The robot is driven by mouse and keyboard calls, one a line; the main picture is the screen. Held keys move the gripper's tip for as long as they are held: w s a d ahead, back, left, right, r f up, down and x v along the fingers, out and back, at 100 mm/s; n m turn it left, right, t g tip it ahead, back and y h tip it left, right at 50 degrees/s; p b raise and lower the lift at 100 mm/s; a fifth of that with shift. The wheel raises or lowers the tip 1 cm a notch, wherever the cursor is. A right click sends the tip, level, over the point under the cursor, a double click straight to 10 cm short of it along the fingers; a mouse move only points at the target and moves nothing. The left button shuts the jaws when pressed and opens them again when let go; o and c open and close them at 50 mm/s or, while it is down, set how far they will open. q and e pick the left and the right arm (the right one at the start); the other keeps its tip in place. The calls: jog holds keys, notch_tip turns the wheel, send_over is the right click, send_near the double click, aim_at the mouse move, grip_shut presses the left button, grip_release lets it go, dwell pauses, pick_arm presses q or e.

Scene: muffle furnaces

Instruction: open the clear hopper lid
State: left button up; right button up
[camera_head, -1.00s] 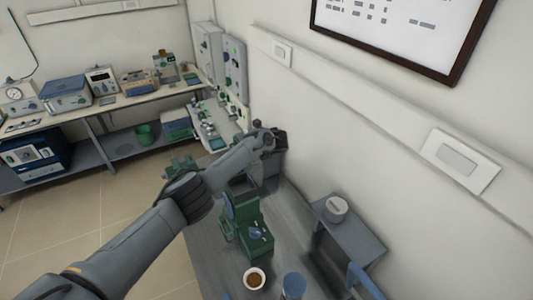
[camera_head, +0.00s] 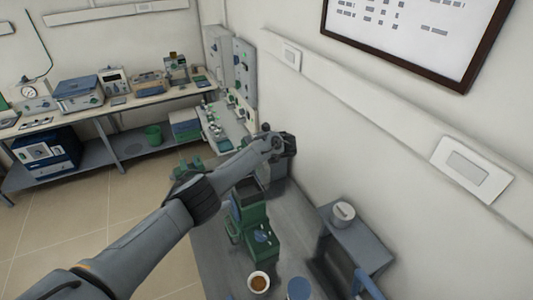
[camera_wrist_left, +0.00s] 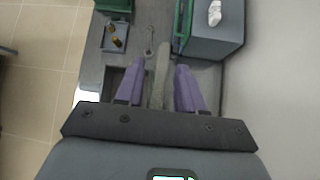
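I cannot clearly make out the clear hopper lid in either view. In the head view, a green machine (camera_head: 258,240) stands on the grey bench, and a dark grey unit (camera_head: 283,168) stands behind it by the wall. My left arm reaches over the bench to this unit, and its gripper end is hard to see there. In the left wrist view, the two purple fingers of my left gripper (camera_wrist_left: 161,65) stand apart. A narrow grey-green upright piece (camera_wrist_left: 161,80) shows between them, with gaps visible at both sides. My right gripper is in neither view.
A cup of brown material (camera_head: 258,282) and a blue-topped container (camera_head: 299,288) are near the front. A small grey stand (camera_head: 362,242) carries a round white item (camera_head: 342,213). In the wrist view, a small tray (camera_wrist_left: 104,46) and a green-edged grey box (camera_wrist_left: 215,42) lie ahead.

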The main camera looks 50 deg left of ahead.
pick_arm(q)
jog(key=v, duration=1)
jog(key=shift+d+r, duration=0.15)
jog(key=shift+d, duration=0.05)
jog(key=s+d+f+n+t+h+p, duration=0.1)
jog(key=s+d+f+n, duration=0.1)
jog(key=s+d+f, duration=0.4)
jog(key=s+d+f+n+h+p, duration=0.1)
jog(key=s+d+f+n+h, duration=0.1)
jog(key=d+f, duration=0.45)
jog(key=s+d+f+n+t+h+p, duration=0.15)
jog(key=s+d+f, duration=0.25)
jog(key=d, duration=0.5)
jog(key=s+d+n+h, duration=0.3)
jog(key=s+d+n, duration=0.3)
jog(key=s, duration=0.6)
jog(key=s+r+n+p, duration=0.1)
jog(key=s+r+n, duration=0.2)
jog(key=s, duration=0.5)
jog(key=s+r+n+h+p, duration=0.1)
jog(key=s+r+n, duration=0.2)
jog(key=s+n, duration=0.3)
jog(key=shift+s+d+g, duration=0.3)
jog(key=shift+s+g, duration=0.05)
jog(key=shift+s, duration=0.55)
jog(key=shift+r+h, duration=0.1)
jog(key=shift+h, duration=0.15)
